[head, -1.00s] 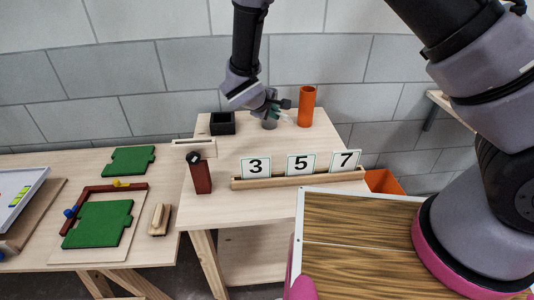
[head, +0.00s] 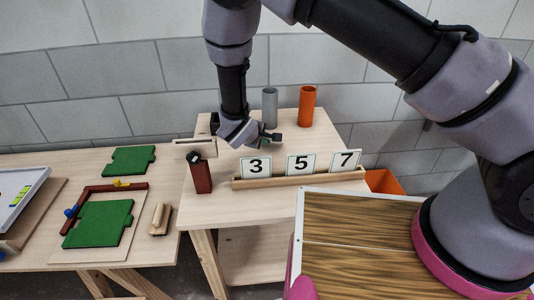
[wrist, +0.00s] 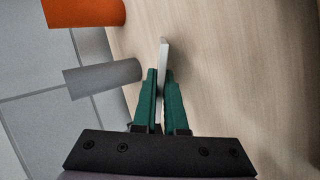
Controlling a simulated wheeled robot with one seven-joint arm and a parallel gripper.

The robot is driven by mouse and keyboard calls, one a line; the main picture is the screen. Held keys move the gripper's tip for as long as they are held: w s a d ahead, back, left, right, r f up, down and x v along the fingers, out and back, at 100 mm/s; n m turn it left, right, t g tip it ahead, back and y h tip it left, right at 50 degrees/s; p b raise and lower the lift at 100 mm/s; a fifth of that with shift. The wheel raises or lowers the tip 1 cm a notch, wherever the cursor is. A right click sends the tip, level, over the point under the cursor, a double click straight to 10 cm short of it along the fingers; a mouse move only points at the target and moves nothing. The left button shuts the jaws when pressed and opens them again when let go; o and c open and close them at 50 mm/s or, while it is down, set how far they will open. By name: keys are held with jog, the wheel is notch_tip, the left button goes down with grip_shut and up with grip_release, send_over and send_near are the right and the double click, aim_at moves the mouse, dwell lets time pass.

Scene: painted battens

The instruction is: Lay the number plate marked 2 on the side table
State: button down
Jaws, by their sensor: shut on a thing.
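My gripper (head: 268,138) is above the middle table (head: 230,208), behind the number rack. In the wrist view its green fingers (wrist: 161,80) are shut on a thin pale plate (wrist: 163,54), seen edge-on. The plate's face and number are hidden. Plates marked 3 (head: 256,167), 5 (head: 300,164) and 7 (head: 346,160) stand upright in the wooden rack (head: 300,181). No plate showing a 2 is visible. Another table (head: 85,262) stands at the left; I cannot tell which one is called the side table.
A grey tube (head: 270,108) and an orange tube (head: 306,106) stand at the back; the grey one is close to the fingers in the wrist view (wrist: 105,78). A dark red post (head: 201,176) stands front left. Green pieces (head: 100,225) and a wooden block (head: 160,219) occupy the left table.

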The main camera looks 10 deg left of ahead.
jog(key=shift+f, duration=0.3)
jog(key=c, duration=1.1)
grip_release()
jog(key=shift+c, duration=0.2)
jog(key=v, duration=0.8)
